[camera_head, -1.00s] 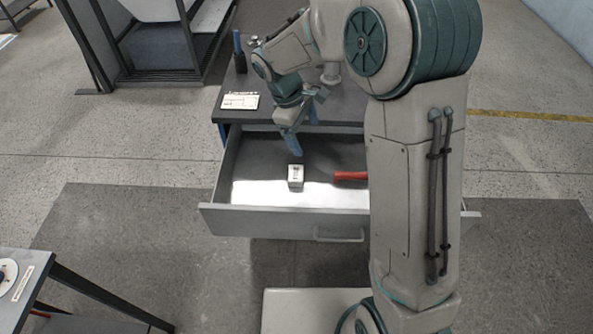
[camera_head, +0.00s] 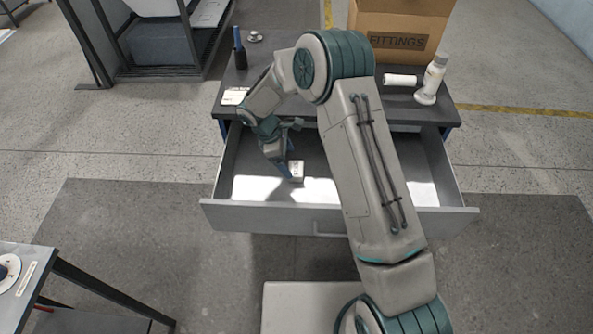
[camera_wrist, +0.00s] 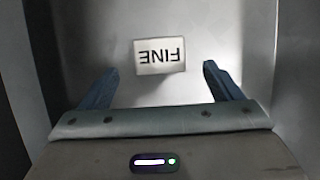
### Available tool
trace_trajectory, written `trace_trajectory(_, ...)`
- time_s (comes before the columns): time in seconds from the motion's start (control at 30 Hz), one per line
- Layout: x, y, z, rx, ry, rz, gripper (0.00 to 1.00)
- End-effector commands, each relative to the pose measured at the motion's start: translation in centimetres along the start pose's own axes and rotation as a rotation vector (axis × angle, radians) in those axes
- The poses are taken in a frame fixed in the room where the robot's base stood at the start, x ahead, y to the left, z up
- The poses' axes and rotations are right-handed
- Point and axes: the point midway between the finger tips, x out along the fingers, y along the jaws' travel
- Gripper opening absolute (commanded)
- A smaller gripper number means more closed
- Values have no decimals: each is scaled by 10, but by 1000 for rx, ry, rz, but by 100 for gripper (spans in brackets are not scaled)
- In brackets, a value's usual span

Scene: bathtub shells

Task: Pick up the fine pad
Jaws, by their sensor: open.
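The fine pad (camera_head: 297,171) is a small white block lying in the open drawer. In the wrist view the pad (camera_wrist: 160,56) shows the word FINE upside down. My gripper (camera_head: 284,168) reaches down into the drawer at the pad's left side in the head view. In the wrist view my gripper (camera_wrist: 162,88) is open, with its two blue fingers wide apart and nothing between them. The pad lies just beyond the fingertips there, centred between them. I cannot tell how high the fingertips are above the drawer floor.
The drawer (camera_head: 270,216) has raised walls around my gripper. On the bench top (camera_head: 330,98) stand a FITTINGS carton (camera_head: 400,38), a white bottle (camera_head: 432,80), a white roll (camera_head: 400,80) and a dark blue-topped bottle (camera_head: 239,52). My arm hides part of the drawer.

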Motion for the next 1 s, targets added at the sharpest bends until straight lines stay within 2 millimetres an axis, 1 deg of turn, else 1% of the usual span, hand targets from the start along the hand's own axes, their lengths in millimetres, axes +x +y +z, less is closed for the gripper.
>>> trace_trajectory(0.17, 11, 0, 1, 1, 0, 0, 85)
trace_trajectory(0.4, 46, 0, 4, 2, 0, -2, 85)
trace_trajectory(0.5, 55, 0, 4, 0, 0, 0, 85)
trace_trajectory(0.77, 58, 0, 4, 1, 1, 1, 85)
trace_trajectory(0.87, 58, 0, 4, 1, 1, 1, 60)
trace_trajectory(0.9, 58, 0, 4, 1, 1, 1, 49)
trace_trajectory(0.93, 58, 0, 4, 1, 1, 1, 41)
trace_trajectory(0.97, 58, 0, 4, 1, 1, 1, 37)
trace_trajectory(1.0, 58, 0, 4, 1, 1, 1, 37)
